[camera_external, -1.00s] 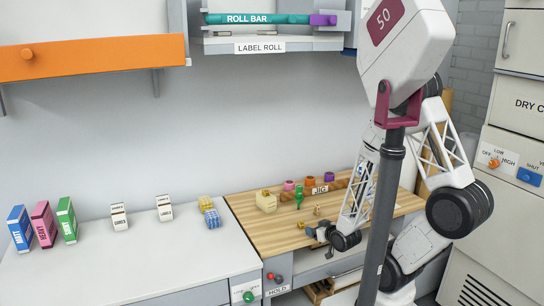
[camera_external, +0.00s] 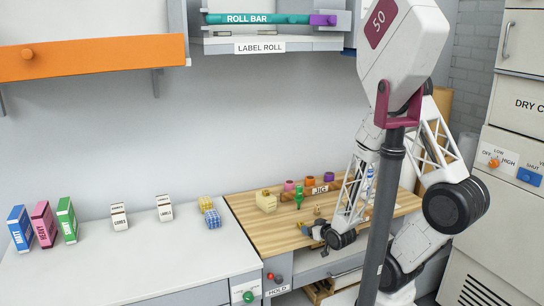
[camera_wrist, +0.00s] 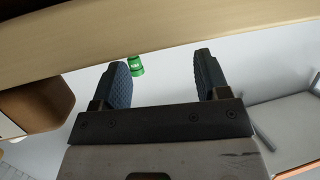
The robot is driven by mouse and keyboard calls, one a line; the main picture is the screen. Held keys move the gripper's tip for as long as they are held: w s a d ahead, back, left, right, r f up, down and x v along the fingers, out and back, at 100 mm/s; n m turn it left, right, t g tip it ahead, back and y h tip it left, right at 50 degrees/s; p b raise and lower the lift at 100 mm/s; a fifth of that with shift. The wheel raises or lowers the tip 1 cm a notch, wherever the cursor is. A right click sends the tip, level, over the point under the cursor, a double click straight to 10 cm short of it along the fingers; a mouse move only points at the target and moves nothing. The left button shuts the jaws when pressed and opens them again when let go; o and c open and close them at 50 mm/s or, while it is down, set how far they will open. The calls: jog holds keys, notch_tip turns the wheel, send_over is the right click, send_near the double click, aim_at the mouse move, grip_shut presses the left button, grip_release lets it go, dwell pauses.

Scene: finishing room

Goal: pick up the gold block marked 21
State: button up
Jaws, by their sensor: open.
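Small gold pieces (camera_external: 318,222) show on the wooden bench top (camera_external: 256,233) close to my gripper in the external view. They are too small for me to read a 21, and my gripper partly covers that spot. My gripper (camera_external: 306,229) is low over the front part of the bench top. In the wrist view my gripper (camera_wrist: 162,75) is open, with two dark ridged fingers apart and nothing held between them. No gold block with a readable mark shows in the wrist view.
A cream block (camera_external: 266,201), a green peg (camera_external: 299,198) and coloured knobs stand behind, by the JIG label (camera_external: 320,190). A pale wooden edge (camera_wrist: 160,30) crosses the wrist view. A green item (camera_wrist: 136,65) shows beyond the fingers.

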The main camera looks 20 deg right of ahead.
jog(key=shift+w, duration=0.1)
jog(key=shift+x, duration=2.5)
jog(key=shift+a+r, duration=0.1)
jog(key=shift+a, duration=0.05)
jog(key=c, duration=1.2)
